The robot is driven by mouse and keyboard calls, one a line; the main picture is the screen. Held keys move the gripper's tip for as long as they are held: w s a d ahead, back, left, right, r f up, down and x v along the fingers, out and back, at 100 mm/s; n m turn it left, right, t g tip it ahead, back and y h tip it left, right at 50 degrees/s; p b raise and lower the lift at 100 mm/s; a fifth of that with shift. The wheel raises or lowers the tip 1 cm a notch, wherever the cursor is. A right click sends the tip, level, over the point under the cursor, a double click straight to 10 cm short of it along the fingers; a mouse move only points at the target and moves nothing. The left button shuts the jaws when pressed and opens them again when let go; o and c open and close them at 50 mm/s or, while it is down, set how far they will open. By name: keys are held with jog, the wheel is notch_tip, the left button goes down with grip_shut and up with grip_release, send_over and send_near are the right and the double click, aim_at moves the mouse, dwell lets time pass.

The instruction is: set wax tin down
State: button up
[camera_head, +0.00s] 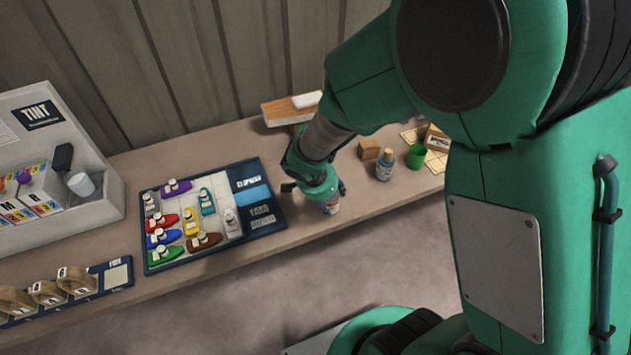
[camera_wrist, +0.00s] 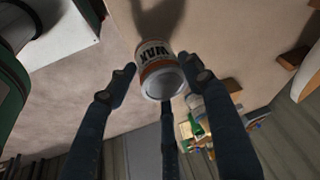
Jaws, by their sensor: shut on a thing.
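The wax tin (camera_wrist: 157,72) shows in the wrist view with a white and orange label reading "WAX" and a pale round end. My gripper (camera_wrist: 162,82) is shut on it, with dark fingers on both sides and one behind. In the head view the tin (camera_head: 331,208) is a small bit below my gripper (camera_head: 325,196), near the front edge of the bench (camera_head: 300,235), right of the board of boats. My gripper hides most of it. I cannot tell whether its base touches the bench.
Left of my gripper lies a dark board (camera_head: 277,221) with several coloured toy boats. A wooden piece (camera_head: 283,113) lies behind. Bare bench lies right of my gripper.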

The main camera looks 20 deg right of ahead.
jog(key=w+d+f, duration=0.1)
jog(key=w+d, duration=0.1)
jog(key=w, duration=1.4)
jog(key=shift+f+b, duration=0.25)
jog(key=shift+b, duration=0.05)
jog(key=shift+f+b, duration=0.5)
jog(key=shift+f, duration=1.25)
jog(key=shift+f, duration=0.1)
jog(key=o, duration=1.4)
jog(key=shift+r, duration=0.2)
